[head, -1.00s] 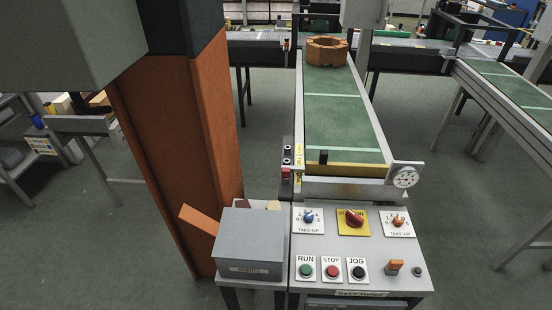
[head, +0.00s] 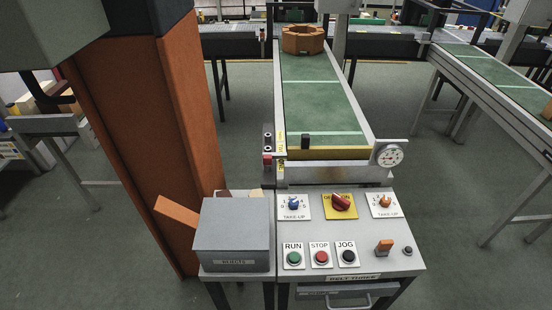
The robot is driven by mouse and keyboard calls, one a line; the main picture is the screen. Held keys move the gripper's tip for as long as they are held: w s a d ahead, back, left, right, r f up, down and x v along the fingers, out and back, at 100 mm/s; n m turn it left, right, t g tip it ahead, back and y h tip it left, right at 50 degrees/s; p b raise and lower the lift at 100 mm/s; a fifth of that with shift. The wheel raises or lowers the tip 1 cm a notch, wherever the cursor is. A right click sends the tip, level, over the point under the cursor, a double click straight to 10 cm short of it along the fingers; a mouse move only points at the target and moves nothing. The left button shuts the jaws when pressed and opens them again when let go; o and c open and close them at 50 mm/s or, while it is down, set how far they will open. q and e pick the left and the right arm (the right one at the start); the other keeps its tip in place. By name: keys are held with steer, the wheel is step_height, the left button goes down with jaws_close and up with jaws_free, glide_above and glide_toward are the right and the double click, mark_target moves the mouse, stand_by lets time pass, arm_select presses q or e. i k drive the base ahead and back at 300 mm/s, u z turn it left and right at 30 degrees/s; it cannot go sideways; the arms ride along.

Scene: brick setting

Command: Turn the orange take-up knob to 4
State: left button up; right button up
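The orange take-up knob (head: 385,202) sits on a white dial plate marked TAKE-UP at the right of the control panel's back row. Its exact setting is too small to read. A blue take-up knob (head: 293,203) sits on a like plate at the left of that row. A red knob (head: 342,202) on a yellow plate lies between them. A round white gauge (head: 389,155) stands behind the orange knob. Neither of my grippers shows in the head view.
The panel front has a green RUN button (head: 294,258), red STOP button (head: 321,257), black JOG button (head: 348,256) and orange switch (head: 384,246). A grey box (head: 232,232) stands left of the panel. A green conveyor (head: 318,105) runs behind, carrying a brown ring-shaped block (head: 303,40). An orange-brown pillar (head: 145,150) stands at left.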

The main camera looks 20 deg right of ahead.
mark_target(385, 202)
steer(key=z, duration=1.4)
steer(key=k, duration=0.6)
steer(key=z, duration=1.2)
steer(key=i, duration=0.95)
steer(key=u, duration=1.4)
